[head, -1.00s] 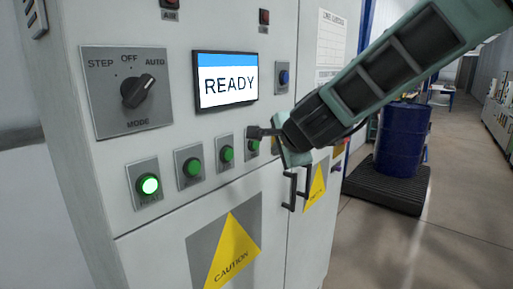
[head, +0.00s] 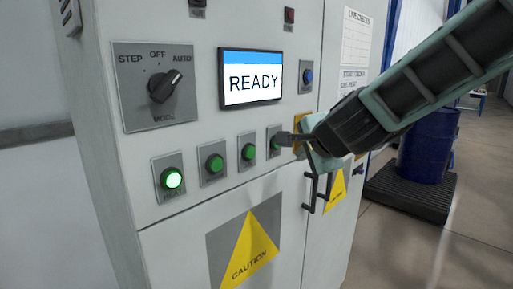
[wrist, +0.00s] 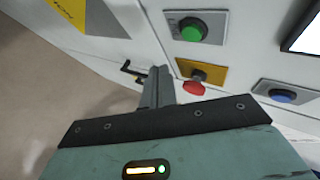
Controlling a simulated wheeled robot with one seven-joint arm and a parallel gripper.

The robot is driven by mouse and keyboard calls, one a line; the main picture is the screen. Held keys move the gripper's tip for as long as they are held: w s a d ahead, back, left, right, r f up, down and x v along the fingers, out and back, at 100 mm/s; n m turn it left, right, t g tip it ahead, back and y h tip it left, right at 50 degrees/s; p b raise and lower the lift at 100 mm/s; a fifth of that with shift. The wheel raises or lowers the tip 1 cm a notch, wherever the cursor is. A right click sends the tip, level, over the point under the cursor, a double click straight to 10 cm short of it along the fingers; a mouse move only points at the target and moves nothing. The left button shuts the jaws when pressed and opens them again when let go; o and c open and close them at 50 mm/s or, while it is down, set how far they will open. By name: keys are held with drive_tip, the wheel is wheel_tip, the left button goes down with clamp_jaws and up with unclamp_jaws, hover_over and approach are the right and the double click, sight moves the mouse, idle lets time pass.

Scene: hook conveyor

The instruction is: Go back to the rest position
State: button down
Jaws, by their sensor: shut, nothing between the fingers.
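My gripper (head: 280,138) is shut and empty, its fingers side by side. In the head view its tip overlaps the right end of the row of green buttons, by the fourth green button (head: 274,141); I cannot tell whether it touches the panel. In the wrist view the closed fingers (wrist: 158,86) point toward the cabinet, below a green button (wrist: 190,31) and left of a red button (wrist: 193,88) on a yellow plate (wrist: 187,66). The leftmost green button (head: 172,180) is lit. The screen (head: 251,77) reads READY.
The control cabinet (head: 165,235) fills the left and middle. Its mode knob (head: 163,87) points toward AUTO. A black door handle (head: 309,194) sticks out below my gripper. A blue drum (head: 428,150) stands on a black pallet (head: 411,194) at the right. Open floor (head: 470,220) lies around it.

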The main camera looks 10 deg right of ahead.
drive_tip(key=s+a+f+n+g+y+b, duration=0.1)
drive_tip(key=s+a+f+n+g+y, duration=0.15)
drive_tip(key=s+a+f+n, duration=0.45)
drive_tip(key=s+a+f+n+g+y+b, duration=0.1)
drive_tip(key=s+a+f+n+g+b, duration=0.1)
drive_tip(key=s+a+f+n+g, duration=0.5)
drive_tip(key=s+d+f+n+g+h, duration=0.1)
drive_tip(key=s+d+n, duration=0.3)
drive_tip(key=s, duration=0.4)
drive_tip(key=s+d+f+n+g+h+b, duration=0.1)
drive_tip(key=s+d+f+n+h, duration=0.2)
drive_tip(key=s, duration=0.5)
drive_tip(key=shift+s+d+f+n+b, duration=0.35)
drive_tip(key=shift+d+n, duration=0.4)
drive_tip(key=shift+n, duration=0.35)
idle(0.5)
